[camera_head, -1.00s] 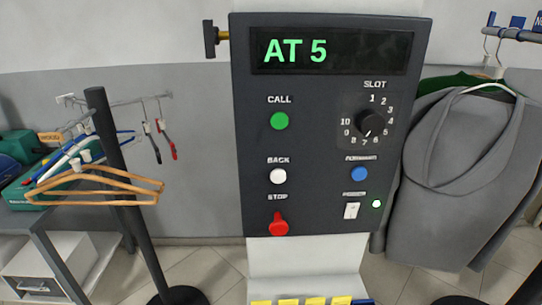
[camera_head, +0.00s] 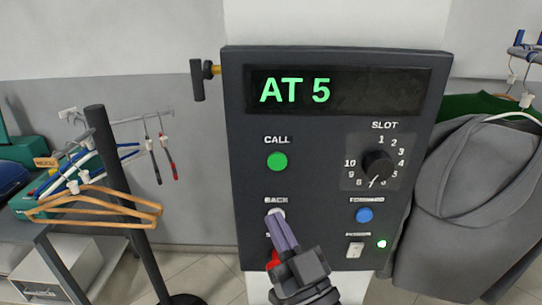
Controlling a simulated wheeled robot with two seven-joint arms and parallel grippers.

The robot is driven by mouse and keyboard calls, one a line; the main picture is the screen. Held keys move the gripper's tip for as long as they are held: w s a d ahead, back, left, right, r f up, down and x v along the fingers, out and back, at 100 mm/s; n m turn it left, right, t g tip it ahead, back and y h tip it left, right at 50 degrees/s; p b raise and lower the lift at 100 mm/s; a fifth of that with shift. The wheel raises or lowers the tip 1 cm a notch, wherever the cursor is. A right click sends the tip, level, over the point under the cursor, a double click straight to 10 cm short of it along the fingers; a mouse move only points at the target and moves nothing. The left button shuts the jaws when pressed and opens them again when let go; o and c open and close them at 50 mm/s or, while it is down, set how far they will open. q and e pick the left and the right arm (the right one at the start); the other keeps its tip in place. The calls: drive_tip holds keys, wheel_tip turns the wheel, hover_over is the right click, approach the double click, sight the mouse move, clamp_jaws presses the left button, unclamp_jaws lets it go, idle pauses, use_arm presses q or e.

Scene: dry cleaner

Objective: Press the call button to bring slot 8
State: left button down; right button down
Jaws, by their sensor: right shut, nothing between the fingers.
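A dark control panel (camera_head: 325,112) faces me, and its display (camera_head: 348,92) reads "AT 5" in green. The green CALL button (camera_head: 277,161) is in full view at the upper left of the controls. The black SLOT knob (camera_head: 378,163) is at the right; its pointer is toward the bottom, near 7 and 8, and I cannot tell which. My right gripper (camera_head: 275,215) is shut and empty, below the CALL button. Its tips overlap the white BACK button (camera_head: 275,213); I cannot tell whether they touch it. My left gripper is out of view.
The red STOP button (camera_head: 272,261) is partly hidden behind my right gripper. A blue FORWARD button (camera_head: 364,215), a white switch (camera_head: 355,250) and a lit green lamp (camera_head: 382,244) are at the lower right. Wooden hangers (camera_head: 95,212) hang left; a grey hooded garment (camera_head: 470,200) hangs right.

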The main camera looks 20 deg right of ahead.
sight(277, 162)
drive_tip(key=r, duration=0.1)
drive_tip(key=r+y, duration=0.1)
drive_tip(key=shift+s+r+t, duration=0.25)
drive_tip(key=shift+r+t, duration=0.1)
drive_tip(key=shift+t, duration=0.05)
drive_tip(key=w+d+b, duration=0.2)
drive_tip(key=w, duration=0.6)
drive_tip(key=shift+w+d, duration=0.2)
drive_tip(key=shift+w, duration=0.05)
idle(1.1)
idle(0.6)
